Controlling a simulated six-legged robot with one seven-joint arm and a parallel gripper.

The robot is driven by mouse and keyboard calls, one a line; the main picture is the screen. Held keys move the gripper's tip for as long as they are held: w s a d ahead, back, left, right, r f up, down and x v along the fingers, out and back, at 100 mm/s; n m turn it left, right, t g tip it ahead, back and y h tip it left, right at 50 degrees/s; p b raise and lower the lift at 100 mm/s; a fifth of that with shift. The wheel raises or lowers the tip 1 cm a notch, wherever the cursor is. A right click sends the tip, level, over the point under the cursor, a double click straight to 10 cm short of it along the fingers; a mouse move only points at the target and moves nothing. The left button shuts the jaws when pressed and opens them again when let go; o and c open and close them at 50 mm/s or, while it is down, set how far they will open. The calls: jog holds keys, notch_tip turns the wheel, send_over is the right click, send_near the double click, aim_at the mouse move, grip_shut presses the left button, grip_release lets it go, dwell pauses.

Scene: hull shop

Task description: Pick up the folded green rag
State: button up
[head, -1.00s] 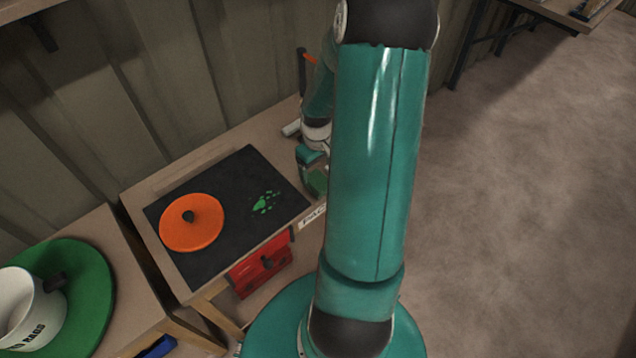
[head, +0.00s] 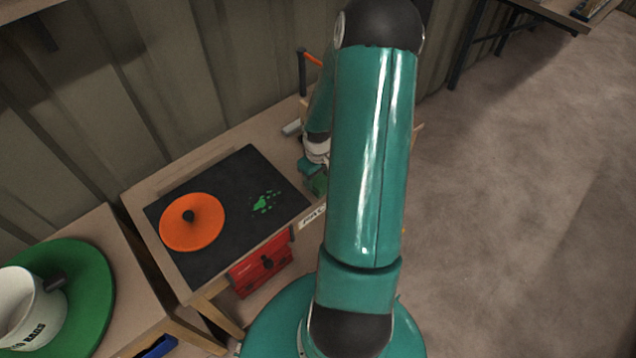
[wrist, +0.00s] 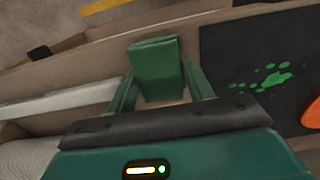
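The folded green rag (wrist: 157,68) shows in the wrist view as a thick dark green block just ahead of my gripper. My gripper (wrist: 160,86) has its two green fingers spread wide, one toward each side of the rag. The fingertips come close to the rag's edges; I cannot tell whether they touch. In the head view my gripper (head: 313,180) is at the right end of the bench, partly behind my arm. I cannot make out the rag separately there.
A black mat (head: 210,262) with green paint splats (head: 265,203) and an orange disc (head: 192,222) lies left of my gripper. A red box (head: 262,270) is below the bench front. A white bucket (head: 30,312) stands on a green round base (head: 95,285). Floor at right is clear.

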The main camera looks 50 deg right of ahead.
jog(key=shift+r, duration=0.1)
jog(key=shift+r, duration=0.25)
notch_tip(320, 180, up, 2)
jog(key=shift+r, duration=0.1)
jog(key=s+a+r, duration=0.7)
jog(key=a+r, duration=0.3)
jog(key=a, duration=0.1)
jog(key=shift+s+a, duration=0.3)
jog(key=shift+s, duration=0.1)
